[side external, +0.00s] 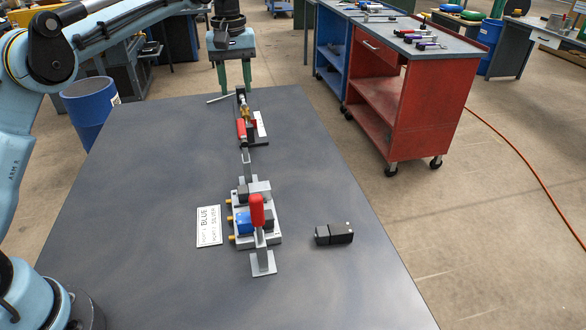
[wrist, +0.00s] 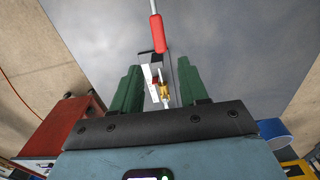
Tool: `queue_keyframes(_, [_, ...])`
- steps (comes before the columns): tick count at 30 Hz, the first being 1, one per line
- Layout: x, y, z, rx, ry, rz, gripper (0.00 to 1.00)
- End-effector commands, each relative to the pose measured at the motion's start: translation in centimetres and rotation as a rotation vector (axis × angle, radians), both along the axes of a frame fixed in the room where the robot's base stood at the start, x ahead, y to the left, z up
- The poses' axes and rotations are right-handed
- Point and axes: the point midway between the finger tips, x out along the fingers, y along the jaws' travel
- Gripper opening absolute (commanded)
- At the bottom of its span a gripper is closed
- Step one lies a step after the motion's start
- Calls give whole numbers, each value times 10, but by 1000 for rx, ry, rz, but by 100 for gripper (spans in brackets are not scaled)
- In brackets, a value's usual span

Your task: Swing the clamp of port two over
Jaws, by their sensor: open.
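A port block (side external: 272,240) stands mid-table with brass fittings on its left side, a blue block (side external: 244,223) and grey blocks on it. A second red handle (side external: 241,131) lies low at the far fixture, beside a gold piece (side external: 245,113). My gripper (side external: 236,92) is open above the far end of that fixture, fingers down. In the wrist view a red handle (wrist: 157,35) and the gold piece (wrist: 163,91) show between the green fingers, apart from them. I cannot tell which clamp belongs to port two.
A white card (side external: 209,226) with "BLUE" and "SILVER" lines lies left of the port block. A black and grey part (side external: 334,234) lies to its right. A red cart (side external: 410,105) and a blue barrel (side external: 90,110) stand off the table. The table's left side is clear.

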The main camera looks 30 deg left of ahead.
Motion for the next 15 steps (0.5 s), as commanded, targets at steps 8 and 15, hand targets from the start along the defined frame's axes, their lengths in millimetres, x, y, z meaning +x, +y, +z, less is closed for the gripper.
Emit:
queue_keyframes(8, [3,1,-12,-1,13,17,44])
queue_keyframes(15, [3,1,-36,-1,11,15,44])
